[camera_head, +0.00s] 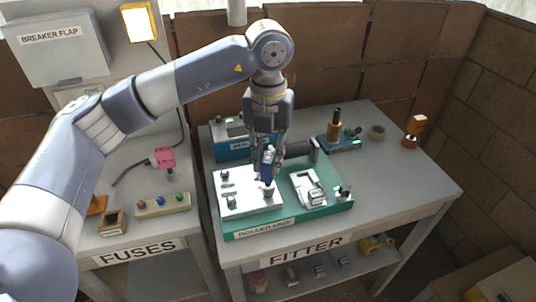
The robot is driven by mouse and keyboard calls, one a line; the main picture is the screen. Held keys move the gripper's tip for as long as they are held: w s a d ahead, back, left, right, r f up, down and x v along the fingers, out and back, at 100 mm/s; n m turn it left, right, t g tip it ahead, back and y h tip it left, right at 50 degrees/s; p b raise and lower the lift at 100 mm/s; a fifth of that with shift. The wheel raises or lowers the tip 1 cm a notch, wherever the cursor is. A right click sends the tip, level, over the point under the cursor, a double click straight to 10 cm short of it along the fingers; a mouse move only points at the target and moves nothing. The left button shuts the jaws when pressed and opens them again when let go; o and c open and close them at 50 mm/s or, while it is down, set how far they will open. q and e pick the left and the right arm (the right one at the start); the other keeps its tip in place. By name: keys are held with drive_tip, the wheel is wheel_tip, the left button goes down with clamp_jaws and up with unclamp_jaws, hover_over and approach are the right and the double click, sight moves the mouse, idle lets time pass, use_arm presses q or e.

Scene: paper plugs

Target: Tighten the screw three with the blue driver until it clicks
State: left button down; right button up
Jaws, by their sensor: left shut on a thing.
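My left gripper (266,148) points down over the fitter table and is shut on the blue driver (267,165). The driver stands about upright, its lower end over a dark screw (267,188) near the right edge of the white plate (245,206). I cannot tell if tip and screw touch, nor read any screw number. Other dark screws stand on the plate, one at its upper left (225,175) and one at its lower left (231,201). My right gripper is out of view.
A blue box (231,150) stands behind the base, and a blue tray (345,145) with a yellow-black tool is at right. A pink tool (163,157) lies on the fuses table.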

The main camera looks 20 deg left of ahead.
use_arm(q)
drive_tip(key=shift+f+b, duration=0.55)
drive_tip(key=shift+f, duration=0.2)
drive_tip(key=shift+m+b, duration=0.3)
drive_tip(key=shift+m, duration=0.4)
drive_tip(key=m+b, duration=0.1)
drive_tip(key=m, duration=0.5)
drive_tip(key=shift+m+b, duration=0.3)
drive_tip(key=m, duration=0.4)
drive_tip(key=shift+b, duration=0.4)
drive_tip(key=m, duration=0.3)
